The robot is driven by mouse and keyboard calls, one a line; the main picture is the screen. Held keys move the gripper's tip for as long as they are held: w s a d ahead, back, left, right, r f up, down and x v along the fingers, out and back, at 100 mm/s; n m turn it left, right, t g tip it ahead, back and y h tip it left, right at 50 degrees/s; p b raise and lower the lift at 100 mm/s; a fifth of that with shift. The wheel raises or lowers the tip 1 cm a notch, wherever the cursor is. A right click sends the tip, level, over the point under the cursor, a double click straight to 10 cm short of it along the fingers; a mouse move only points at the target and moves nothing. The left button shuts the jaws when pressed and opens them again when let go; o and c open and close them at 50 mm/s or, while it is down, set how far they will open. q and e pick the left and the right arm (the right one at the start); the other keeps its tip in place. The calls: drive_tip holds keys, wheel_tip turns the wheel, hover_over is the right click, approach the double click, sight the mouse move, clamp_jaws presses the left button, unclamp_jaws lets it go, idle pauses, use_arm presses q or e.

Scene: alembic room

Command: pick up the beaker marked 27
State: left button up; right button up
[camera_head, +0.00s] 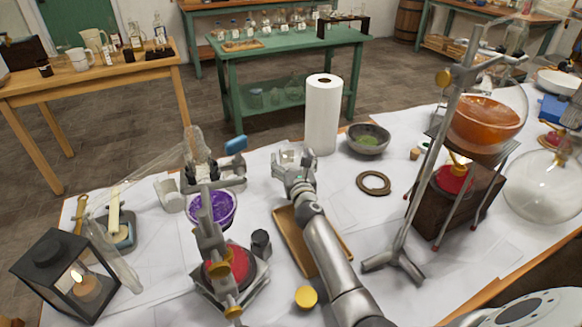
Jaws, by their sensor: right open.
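I cannot make out a beaker with the number 27. Several small glass vessels (281,25) with pale labels stand on the far green table, but their markings are too small to read. My right gripper (293,157) is open over the white-covered table, just left of the paper towel roll (323,115). Nothing shows between its fingers. My right arm reaches up to it from the bottom, over a tan tray (290,232). My left gripper is not in view.
A purple-filled bowl (228,217), a clamp stand and a lantern (62,275) with a lit candle crowd the left. Bare floor lies between tables.

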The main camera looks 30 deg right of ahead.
drive_tip(key=c, duration=1.1)
drive_tip(key=shift+r, duration=0.15)
